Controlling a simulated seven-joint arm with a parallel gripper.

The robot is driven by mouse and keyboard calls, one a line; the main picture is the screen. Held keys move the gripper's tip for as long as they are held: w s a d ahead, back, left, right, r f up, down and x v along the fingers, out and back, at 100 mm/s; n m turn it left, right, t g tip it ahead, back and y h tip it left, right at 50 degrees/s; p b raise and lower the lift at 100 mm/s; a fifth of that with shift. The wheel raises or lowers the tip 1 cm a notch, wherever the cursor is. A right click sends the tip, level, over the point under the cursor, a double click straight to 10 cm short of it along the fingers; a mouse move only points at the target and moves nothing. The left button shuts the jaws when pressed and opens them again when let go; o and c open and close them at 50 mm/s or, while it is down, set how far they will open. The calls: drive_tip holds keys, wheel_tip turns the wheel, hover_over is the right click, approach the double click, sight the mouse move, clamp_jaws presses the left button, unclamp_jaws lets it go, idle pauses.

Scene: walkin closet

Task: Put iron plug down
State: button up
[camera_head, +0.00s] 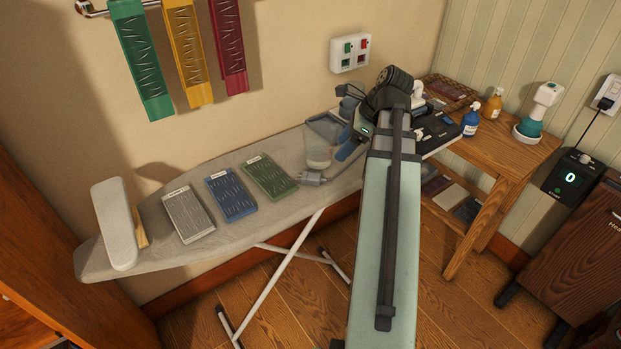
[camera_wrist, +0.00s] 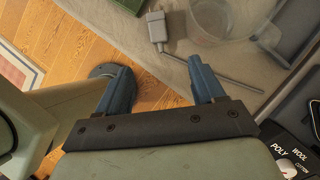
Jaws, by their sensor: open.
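The grey iron plug (camera_head: 312,178) lies on the ironing board (camera_head: 150,215), near its front edge and beside a clear measuring jug (camera_head: 318,157). A thin grey cord or rod (camera_wrist: 225,78) runs along the board near the right finger. In the head view my arm hides part of the board's right end.
A wooden table (camera_head: 505,155) with bottles stands at the right.

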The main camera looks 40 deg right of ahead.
drive_tip(key=r+h, duration=0.1)
hover_over(320, 177)
drive_tip(key=s+d, duration=0.1)
drive_tip(key=d, duration=0.1)
drive_tip(key=shift+g, duration=0.4)
drive_tip(key=shift+f, duration=3.75)
drive_tip(key=shift+a+f, duration=0.25)
drive_tip(key=shift+f, duration=0.4)
drive_tip(key=shift+x, duration=1.95)
drive_tip(key=shift+s, duration=0.2)
drive_tip(key=shift+c, duration=0.3)
drive_tip(key=c, duration=1.2)
drive_tip(key=shift+r, duration=0.1)
